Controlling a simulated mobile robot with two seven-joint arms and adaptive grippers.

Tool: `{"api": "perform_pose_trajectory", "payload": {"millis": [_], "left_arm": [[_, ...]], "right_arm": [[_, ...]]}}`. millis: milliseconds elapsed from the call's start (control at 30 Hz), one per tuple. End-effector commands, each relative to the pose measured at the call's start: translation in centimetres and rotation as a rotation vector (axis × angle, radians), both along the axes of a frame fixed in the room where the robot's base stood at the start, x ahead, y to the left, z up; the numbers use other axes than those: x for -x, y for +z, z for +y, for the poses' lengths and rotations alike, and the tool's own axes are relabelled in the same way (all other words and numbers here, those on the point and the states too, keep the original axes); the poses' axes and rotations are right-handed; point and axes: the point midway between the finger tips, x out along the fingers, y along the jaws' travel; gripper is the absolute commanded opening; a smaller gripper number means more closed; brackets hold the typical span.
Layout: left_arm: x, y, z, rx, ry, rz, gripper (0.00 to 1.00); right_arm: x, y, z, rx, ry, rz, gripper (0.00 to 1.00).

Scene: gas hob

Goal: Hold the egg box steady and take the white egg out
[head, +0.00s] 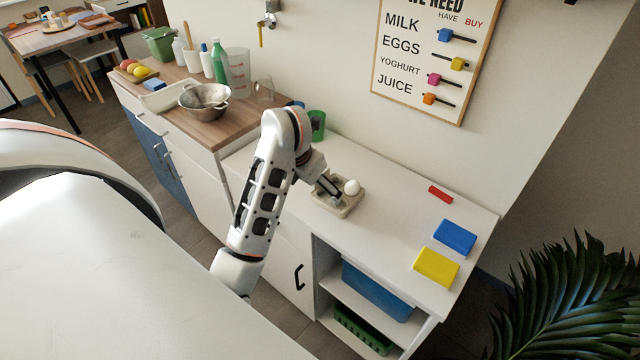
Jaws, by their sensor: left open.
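The egg box (346,210) is a small beige-grey tray on the white counter. The white egg (352,187) sits at its back right, upright in or on the box. My left gripper (329,187) is open over the left part of the box, just left of the egg. It hides part of the box, and I cannot tell whether its fingers touch the box. My right gripper is out of view.
A green cup (317,124) stands behind my left wrist. A red block (440,194), a blue block (455,237) and a yellow block (436,267) lie to the right. The counter between box and blocks is clear. A metal colander (204,101) stands on the wooden worktop.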

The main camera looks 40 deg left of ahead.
Motion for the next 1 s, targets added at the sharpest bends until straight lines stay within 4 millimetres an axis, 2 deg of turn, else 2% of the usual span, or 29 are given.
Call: {"api": "perform_pose_trajectory", "payload": {"millis": [100, 200, 367, 700, 1000], "left_arm": [[-0.1, 0.3, -2.1, 0.086, -0.029, 0.009, 1.00], [-0.3, -0.2, -2.7, 0.110, -0.037, 0.013, 1.00], [-1.0, -2.2, -2.8, 0.111, -0.037, 0.014, 1.00], [-2.7, -6.2, -2.7, 0.106, -0.035, 0.014, 1.00], [-3.1, -6.9, -2.7, 0.105, -0.035, 0.012, 1.00]], "right_arm": [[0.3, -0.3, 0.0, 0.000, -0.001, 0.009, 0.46], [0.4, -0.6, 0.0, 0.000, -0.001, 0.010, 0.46], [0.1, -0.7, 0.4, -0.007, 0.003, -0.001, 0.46], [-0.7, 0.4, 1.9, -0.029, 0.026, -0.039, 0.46], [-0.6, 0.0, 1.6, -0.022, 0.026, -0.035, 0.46]]}}
